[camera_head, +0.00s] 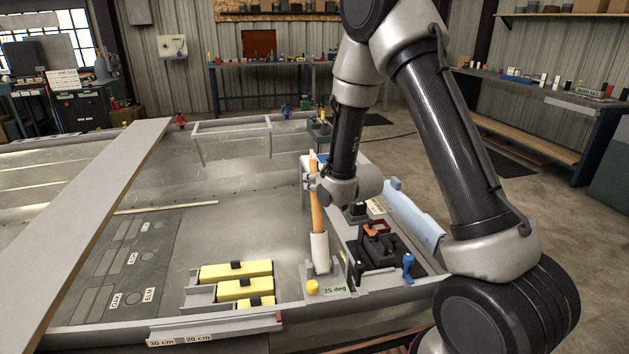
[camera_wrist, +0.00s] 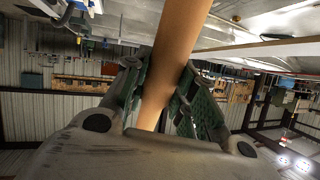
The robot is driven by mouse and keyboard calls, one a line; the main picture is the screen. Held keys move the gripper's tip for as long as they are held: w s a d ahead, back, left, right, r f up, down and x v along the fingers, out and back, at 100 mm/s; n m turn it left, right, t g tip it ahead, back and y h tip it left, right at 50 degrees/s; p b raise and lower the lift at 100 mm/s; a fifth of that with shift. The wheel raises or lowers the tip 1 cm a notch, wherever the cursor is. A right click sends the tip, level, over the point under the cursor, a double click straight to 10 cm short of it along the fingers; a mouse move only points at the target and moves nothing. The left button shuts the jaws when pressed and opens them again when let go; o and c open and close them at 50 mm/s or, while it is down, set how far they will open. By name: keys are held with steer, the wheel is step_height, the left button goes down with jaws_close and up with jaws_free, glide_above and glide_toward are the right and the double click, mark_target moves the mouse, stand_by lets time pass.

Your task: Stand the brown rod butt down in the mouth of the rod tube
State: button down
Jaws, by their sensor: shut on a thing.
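The brown rod (camera_head: 316,212) is upright with a slight tilt, and my gripper (camera_head: 315,182) is shut around its upper part. The pale rod tube (camera_head: 320,253) stands at the hull's near right side, leaning slightly. The rod's lower end meets the tube's mouth in the head view; how deep it sits inside cannot be told. In the wrist view the rod (camera_wrist: 172,60) passes between the green finger pads of my gripper (camera_wrist: 170,100). The tube is not seen there.
A "25 deg" label and yellow knob (camera_head: 312,287) sit by the tube's foot. Yellow blocks (camera_head: 237,284) lie in a rack to the left. A black tray with a blue-handled item (camera_head: 408,266) is to the right. A long plank (camera_head: 85,225) crosses the hull.

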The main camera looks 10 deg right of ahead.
mark_target(319, 211)
steer(key=shift+s+a+f, duration=0.1)
steer(key=shift+s+f, duration=0.55)
steer(key=shift+f, duration=0.7)
steer(key=shift+s+d+f, duration=0.1)
steer(key=shift+s+f, duration=0.5)
steer(key=shift+f, duration=0.8)
steer(key=shift+s+a+f, duration=0.1)
steer(key=shift+s+f, duration=0.55)
steer(key=shift+f, duration=0.7)
stand_by(2.1)
steer(key=c, duration=1.1)
jaws_free()
step_height(319, 211, up, 10)
